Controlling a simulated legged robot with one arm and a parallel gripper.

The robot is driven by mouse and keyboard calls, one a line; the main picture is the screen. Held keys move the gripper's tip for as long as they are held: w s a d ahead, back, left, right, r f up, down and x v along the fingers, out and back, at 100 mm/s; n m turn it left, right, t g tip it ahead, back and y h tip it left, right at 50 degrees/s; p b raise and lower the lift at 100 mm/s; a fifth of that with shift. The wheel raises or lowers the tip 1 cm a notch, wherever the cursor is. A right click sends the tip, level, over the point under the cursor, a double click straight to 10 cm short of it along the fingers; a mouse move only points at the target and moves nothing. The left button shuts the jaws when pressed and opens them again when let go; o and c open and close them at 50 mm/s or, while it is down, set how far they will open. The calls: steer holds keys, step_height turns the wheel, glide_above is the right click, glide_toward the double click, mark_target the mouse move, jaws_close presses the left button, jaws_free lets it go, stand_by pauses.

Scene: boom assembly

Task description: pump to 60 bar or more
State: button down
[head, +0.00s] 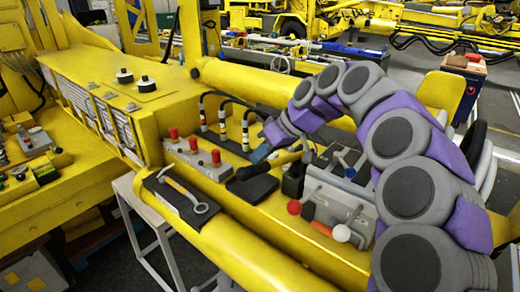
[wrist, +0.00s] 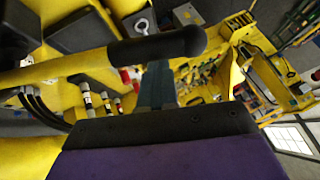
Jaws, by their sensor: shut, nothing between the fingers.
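The pump lever has a thick black grip (head: 252,171) and a yellow rod that runs right toward a dark block (head: 293,180) on the yellow boom. In the wrist view the black grip (wrist: 158,46) lies across the picture just past my fingertips, with its yellow rod going off to the left. My gripper (head: 262,152) is shut and empty, close by the lever; it also shows in the wrist view (wrist: 155,72). The fingers overlap the grip in the picture, but I cannot tell if they touch it. No pressure reading can be made out.
A valve block with red knobs (head: 194,155) and black hoses (head: 222,118) stand left of the lever. A hammer and wrench lie on a black tray (head: 160,196). A grey control box (head: 335,195) with red and white knobs stands to the right, beneath my arm.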

steer(key=shift+f, duration=0.1)
stand_by(0.3)
steer(key=shift+s+a+f+b, duration=0.1)
steer(key=shift+s+f+b, duration=0.15)
steer(key=shift+f+b, duration=0.35)
steer(key=s+a+f+n+t+h+b, duration=0.1)
steer(key=f+t+h+b, duration=0.1)
steer(key=f+b, duration=0.3)
steer(key=s+a+f+n+t+h+b, duration=0.1)
steer(key=s+f+t+b, duration=0.1)
steer(key=f+b, duration=0.4)
steer(key=shift+f+h, duration=0.4)
steer(key=shift+f, duration=1.9)
steer(key=shift+s+a, duration=0.1)
steer(key=shift+a, duration=0.05)
steer(key=s+d+r+p, duration=0.1)
steer(key=s+r, duration=0.1)
steer(key=r, duration=0.5)
steer(key=s+r, duration=0.2)
steer(key=r, duration=0.5)
steer(key=shift+d+r+t+p, duration=0.2)
steer(key=shift+d+t+p, duration=0.15)
steer(key=shift+t, duration=0.05)
